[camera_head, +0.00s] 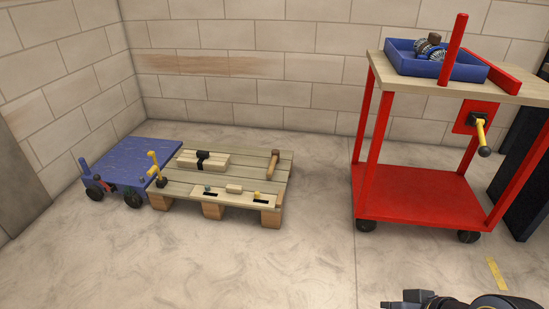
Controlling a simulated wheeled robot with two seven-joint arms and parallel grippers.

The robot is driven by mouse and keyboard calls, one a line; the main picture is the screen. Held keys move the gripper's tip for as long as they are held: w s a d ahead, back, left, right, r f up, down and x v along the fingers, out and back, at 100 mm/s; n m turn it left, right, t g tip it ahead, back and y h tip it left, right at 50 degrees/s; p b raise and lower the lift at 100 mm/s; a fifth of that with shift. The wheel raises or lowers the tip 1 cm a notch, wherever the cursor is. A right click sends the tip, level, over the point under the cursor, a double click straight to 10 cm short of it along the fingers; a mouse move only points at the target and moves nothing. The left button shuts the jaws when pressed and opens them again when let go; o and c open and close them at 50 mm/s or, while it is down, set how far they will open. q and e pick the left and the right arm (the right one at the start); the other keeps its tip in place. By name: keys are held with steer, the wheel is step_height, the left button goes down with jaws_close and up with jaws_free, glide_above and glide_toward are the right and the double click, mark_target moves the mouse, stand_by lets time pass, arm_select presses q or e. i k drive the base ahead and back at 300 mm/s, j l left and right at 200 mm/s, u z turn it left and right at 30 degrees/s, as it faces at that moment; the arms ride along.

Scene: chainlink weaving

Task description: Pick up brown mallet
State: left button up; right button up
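The brown mallet (272,164) lies on the right part of the low wooden pallet (228,184), with its head toward the back edge. My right gripper (405,300) shows in dark parts at the bottom edge, right of centre. It is well to the right of the pallet and in front of it, far from the mallet. The picture cuts off part of it, and its opening is unclear. My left gripper is not in view.
A pale block with a black clamp-like part (203,157) and a yellow-handled tool (155,165) are also on the pallet. A blue wheeled platform (125,158) stands left. A red cart (415,194) with a blue tray (405,60) stands right. Floor in front is clear.

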mark_target(276, 153)
steer(key=i+u, duration=0.2)
steer(key=i, duration=0.35)
steer(key=i+u, duration=0.2)
steer(key=i, duration=0.35)
steer(key=i+l+u, duration=0.25)
steer(key=i, duration=0.25)
steer(key=i+l+u, duration=0.2)
steer(key=i, duration=0.3)
